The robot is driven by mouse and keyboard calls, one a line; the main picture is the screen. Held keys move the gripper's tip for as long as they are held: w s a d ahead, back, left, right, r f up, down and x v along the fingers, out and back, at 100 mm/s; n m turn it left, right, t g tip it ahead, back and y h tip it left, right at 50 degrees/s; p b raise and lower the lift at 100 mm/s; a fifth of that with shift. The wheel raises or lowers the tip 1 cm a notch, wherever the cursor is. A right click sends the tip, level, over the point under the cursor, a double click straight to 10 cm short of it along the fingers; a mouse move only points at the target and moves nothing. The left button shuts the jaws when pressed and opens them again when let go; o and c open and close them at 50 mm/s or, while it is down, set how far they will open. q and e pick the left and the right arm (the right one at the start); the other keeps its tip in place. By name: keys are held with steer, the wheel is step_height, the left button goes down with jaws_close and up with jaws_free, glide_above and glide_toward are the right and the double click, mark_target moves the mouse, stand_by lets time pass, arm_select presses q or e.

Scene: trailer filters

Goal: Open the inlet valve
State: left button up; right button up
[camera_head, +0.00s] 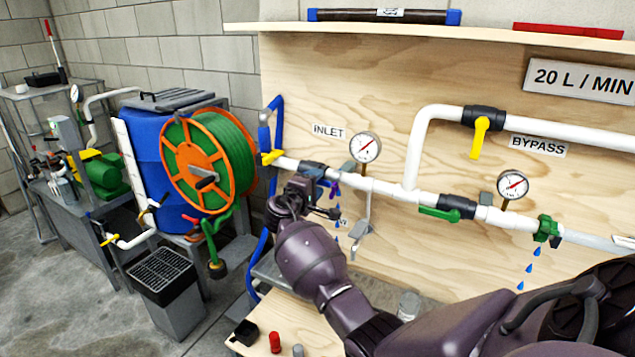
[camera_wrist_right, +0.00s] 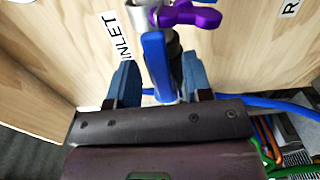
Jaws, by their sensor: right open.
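The INLET label (camera_head: 329,131) is on the plywood panel, above a white pipe with a black valve body (camera_head: 313,168). My right gripper (camera_head: 303,187) is at that valve and hides most of its handle in the head view. In the right wrist view, a blue lever handle (camera_wrist_right: 155,65) stands between the two blue-grey fingers of my open right gripper (camera_wrist_right: 160,78). Gaps show beside the lever; whether a finger touches it I cannot tell. The INLET label also shows in the right wrist view (camera_wrist_right: 117,38). My left gripper is not in view.
A purple handle (camera_wrist_right: 188,15) is just beyond the lever. A pressure gauge (camera_head: 365,148) is right of the valve, and a yellow handle (camera_head: 271,157) is left. Blue drops fall below the pipe and at a green fitting (camera_head: 546,229). A blue hose (camera_head: 278,115) runs down at left.

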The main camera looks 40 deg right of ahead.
steer(key=v, duration=0.9)
steer(key=shift+a+b, duration=0.3)
steer(key=shift+s, duration=0.15)
steer(key=w+a+r+t+y, duration=0.1)
steer(key=w+a+t+y, duration=0.3)
steer(key=t, duration=0.1)
steer(key=s+a+f+t+y, duration=0.4)
steer(key=s+a+f+y, duration=0.25)
steer(key=f+y, duration=0.2)
steer(key=s+f+m+g+y, duration=0.1)
steer(key=s+f, duration=0.5)
steer(key=s, duration=0.3)
steer(key=s+a+f+m+g+y, duration=0.1)
steer(key=s+f, duration=0.6)
steer(key=s, duration=0.3)
steer(key=s+a+f+m+g+y, duration=0.1)
steer(key=s+f+g+y, duration=0.1)
steer(key=s+f, duration=0.4)
steer(key=s, duration=0.4)
steer(key=shift+f+m, duration=0.2)
steer(key=shift+m, duration=0.1)
